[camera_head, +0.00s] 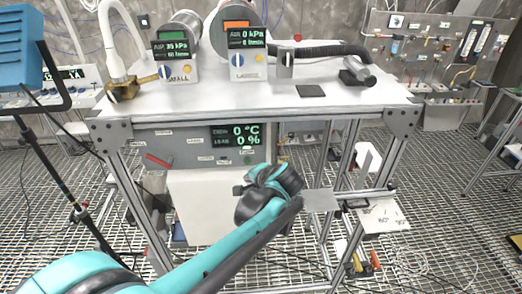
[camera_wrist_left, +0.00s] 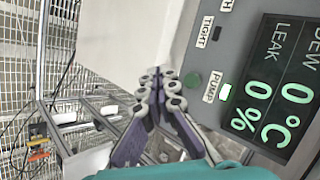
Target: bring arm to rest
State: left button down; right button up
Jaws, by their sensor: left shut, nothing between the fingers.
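My left arm (camera_head: 215,250), teal and black, comes in from the lower left and folds back at the wrist below the workbench top. My left gripper (camera_head: 238,189) is small and partly hidden by its own wrist, in front of the white box under the bench. In the left wrist view the gripper (camera_wrist_left: 156,76) shows its linked grey fingers together, with nothing between them. The panel with the green readout (camera_wrist_left: 270,90) is close on its right. My right gripper is not in view.
The workbench top (camera_head: 200,98) carries two cylindrical units with dials and a black hose. The control panel (camera_head: 190,148) and white box (camera_head: 195,205) are under it, close to my wrist. A frame post (camera_head: 385,150) stands right of my arm. A blue device (camera_head: 18,55) on a stand is left.

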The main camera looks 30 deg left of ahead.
pick_arm(q)
jog(key=s+d+f+n+h+b, duration=0.1)
jog(key=s+d+f+b, duration=0.3)
jog(key=f+b, duration=0.7)
jog(key=s+d+f+n+t+h+b, duration=0.1)
jog(key=s+d+f+n+h+b, duration=0.1)
jog(key=s+d+f+h+b, duration=0.2)
jog(key=s+d+f+n+h+b, duration=0.1)
jog(key=s+d+f+h+b, duration=0.2)
jog(key=f+b, duration=1.5)
jog(key=s+d+f, duration=0.2)
jog(key=s+f, duration=0.3)
jog(key=shift+s+d+f+n+b, duration=0.15)
jog(key=shift+d+n+b, duration=0.1)
jog(key=shift+n+b, duration=0.15)
